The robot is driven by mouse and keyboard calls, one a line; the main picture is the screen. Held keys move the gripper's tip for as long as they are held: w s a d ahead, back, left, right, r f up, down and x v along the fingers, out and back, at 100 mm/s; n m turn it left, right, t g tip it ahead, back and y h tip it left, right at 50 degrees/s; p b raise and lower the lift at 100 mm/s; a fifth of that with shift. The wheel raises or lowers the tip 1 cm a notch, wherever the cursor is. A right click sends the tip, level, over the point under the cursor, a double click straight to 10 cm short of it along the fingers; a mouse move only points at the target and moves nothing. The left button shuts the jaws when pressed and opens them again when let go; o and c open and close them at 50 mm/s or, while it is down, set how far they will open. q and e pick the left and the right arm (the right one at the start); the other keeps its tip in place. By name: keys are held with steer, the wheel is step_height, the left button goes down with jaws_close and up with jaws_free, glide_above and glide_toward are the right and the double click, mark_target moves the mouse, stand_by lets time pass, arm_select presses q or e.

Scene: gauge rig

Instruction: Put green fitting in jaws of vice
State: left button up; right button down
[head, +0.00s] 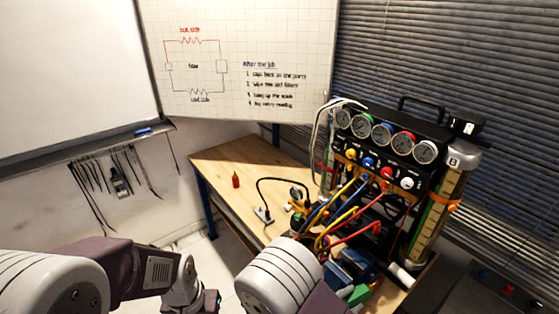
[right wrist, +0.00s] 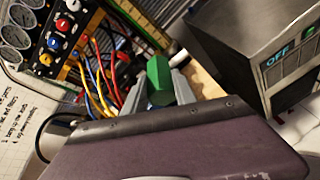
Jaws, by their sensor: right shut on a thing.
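The green fitting (right wrist: 158,80) shows in the right wrist view as a green, faceted piece. My right gripper (right wrist: 157,88) is shut on it, with one grey finger on each side.
A gauge rig (head: 385,140) with coloured hoses stands at the right of the wooden bench (head: 225,162). A red bottle-like thing (head: 236,180) stands on the bench's clear left part. A grey box marked OFF (right wrist: 270,50) is in the right wrist view.

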steer(key=w+f+b, duration=0.3)
steer(key=f+b, duration=0.1)
steer(key=f, duration=0.4)
steer(key=shift+w+d+f, duration=0.3)
steer(key=shift+w+d, duration=0.1)
